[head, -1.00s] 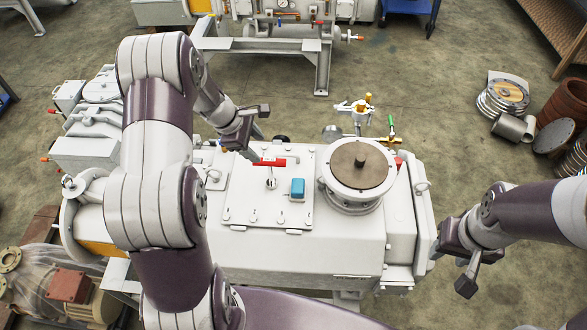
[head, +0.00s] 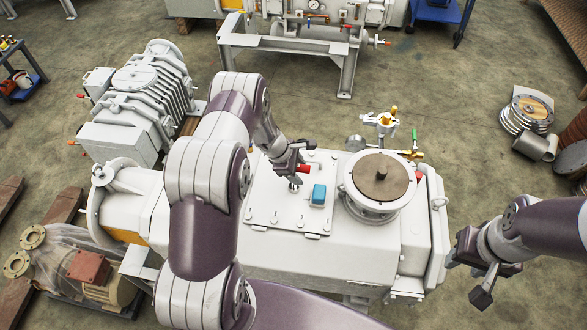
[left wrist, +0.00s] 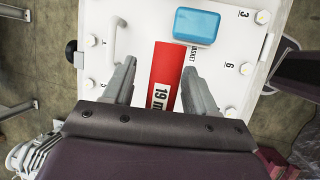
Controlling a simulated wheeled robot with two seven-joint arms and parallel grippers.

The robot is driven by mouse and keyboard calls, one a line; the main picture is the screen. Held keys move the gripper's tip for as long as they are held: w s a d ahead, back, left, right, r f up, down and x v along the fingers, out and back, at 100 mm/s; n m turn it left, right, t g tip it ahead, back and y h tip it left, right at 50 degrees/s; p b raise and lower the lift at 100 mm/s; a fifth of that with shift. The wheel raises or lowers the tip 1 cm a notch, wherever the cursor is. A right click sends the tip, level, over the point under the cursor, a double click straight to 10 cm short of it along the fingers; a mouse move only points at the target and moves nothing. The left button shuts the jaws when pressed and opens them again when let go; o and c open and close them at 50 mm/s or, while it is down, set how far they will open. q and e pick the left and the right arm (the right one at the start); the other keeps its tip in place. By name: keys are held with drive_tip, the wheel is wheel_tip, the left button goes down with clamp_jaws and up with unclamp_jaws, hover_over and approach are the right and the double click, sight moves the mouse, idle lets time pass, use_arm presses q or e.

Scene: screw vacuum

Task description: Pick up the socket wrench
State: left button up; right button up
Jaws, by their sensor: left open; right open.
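The socket wrench (head: 303,169) has a red handle and lies on the white bolted cover plate of the machine. In the left wrist view the red handle (left wrist: 166,75) carries a "19 m..." label, partly hidden by my gripper body. My left gripper (head: 297,166) is over the handle, and its arm hides part of the plate. In the left wrist view my left gripper (left wrist: 160,85) is open, with one finger on each side of the handle. My right gripper (head: 473,275) is open and empty, beyond the machine's right end.
Numbered bolts line the plate edges. A round flange (head: 379,178) stands right of the plate, with a brass-and-silver valve fitting (head: 384,122) behind it.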

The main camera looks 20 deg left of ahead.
use_arm(q)
drive_tip(key=shift+d, duration=0.1)
drive_tip(key=shift+c, duration=0.7)
drive_tip(key=shift+d, duration=0.1)
clamp_jaws()
drive_tip(key=shift+r, duration=0.15)
drive_tip(key=shift+r+b, duration=0.25)
drive_tip(key=shift+b, duration=0.05)
wheel_tip(320, 180, up, 3)
drive_tip(key=shift+b, duration=0.75)
drive_tip(key=s+d+r+b, duration=0.3)
drive_tip(key=s+d+r, duration=0.4)
drive_tip(key=s, duration=0.2)
drive_tip(key=shift+r+b, duration=0.15)
drive_tip(key=shift+b, duration=0.15)
